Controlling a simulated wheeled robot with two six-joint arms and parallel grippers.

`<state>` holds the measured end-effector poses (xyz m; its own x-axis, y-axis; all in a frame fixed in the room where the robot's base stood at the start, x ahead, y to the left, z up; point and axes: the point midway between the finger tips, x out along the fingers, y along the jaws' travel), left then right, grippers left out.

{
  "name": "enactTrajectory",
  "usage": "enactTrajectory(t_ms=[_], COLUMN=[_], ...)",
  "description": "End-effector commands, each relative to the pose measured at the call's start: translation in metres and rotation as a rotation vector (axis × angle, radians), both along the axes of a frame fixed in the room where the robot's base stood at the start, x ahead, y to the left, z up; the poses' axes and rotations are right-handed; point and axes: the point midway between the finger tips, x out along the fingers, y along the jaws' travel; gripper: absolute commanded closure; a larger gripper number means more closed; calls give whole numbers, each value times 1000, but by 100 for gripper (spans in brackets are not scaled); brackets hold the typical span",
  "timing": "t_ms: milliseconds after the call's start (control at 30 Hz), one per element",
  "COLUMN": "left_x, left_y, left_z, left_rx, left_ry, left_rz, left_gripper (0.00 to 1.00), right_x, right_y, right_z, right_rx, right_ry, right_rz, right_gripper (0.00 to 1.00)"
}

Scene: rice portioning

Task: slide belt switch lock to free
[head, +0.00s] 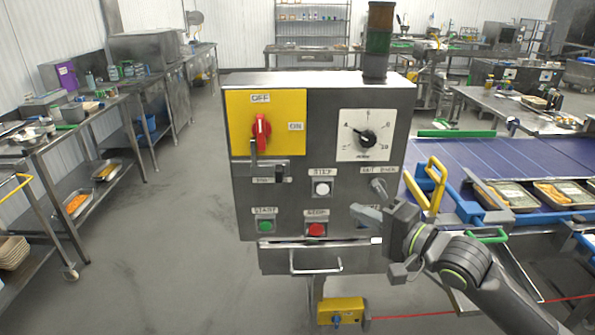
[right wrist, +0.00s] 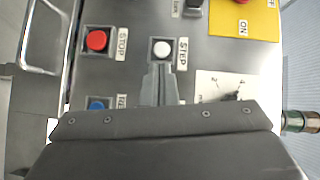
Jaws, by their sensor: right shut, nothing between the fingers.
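The belt switch is a red knob (head: 261,132) on a yellow plate (head: 281,145) marked OFF and ON, on the front of a grey control box. Its lock is a small slide (head: 280,173) just below the plate, with a dark block toward the right and a grey upright bar at the left reaching up beside the knob. In the right wrist view the dark block (right wrist: 193,7) is cut by the top edge. My right gripper (head: 364,213) is shut and empty, before the lower right of the box, right of and below the lock. My left gripper is out of view.
A white STEP button (head: 322,189), green START button (head: 266,227) and red STOP button (head: 316,230) sit below the lock. A black dial (head: 366,138) is at upper right. A handle (head: 316,262) juts out underneath. The blue conveyor (head: 470,160) lies right; floor at left is clear.

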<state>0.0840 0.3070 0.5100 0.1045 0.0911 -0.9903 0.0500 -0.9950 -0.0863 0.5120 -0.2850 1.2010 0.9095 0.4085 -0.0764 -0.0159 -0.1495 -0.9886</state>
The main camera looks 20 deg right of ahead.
Motion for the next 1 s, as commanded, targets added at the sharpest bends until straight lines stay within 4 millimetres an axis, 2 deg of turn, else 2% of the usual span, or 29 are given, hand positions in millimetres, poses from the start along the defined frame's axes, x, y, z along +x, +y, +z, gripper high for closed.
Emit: enactTrajectory(t_ms=[33, 100, 200, 667, 1000], left_x=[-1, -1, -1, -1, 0], left_y=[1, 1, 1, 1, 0], left_z=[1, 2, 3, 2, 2], left_rx=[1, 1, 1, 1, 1], left_ry=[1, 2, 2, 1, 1], left_rz=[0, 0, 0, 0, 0], left_gripper=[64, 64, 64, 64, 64], right_x=[-2, -5, -7, -5, 21], right_y=[6, 12, 16, 18, 33], right_z=[18, 32, 43, 44, 46], right_rx=[45, 97, 138, 153, 157], right_ry=[-11, -13, -12, -13, -13], right_rz=[26, 54, 75, 78, 78], right_gripper=[100, 100, 100, 100, 100])
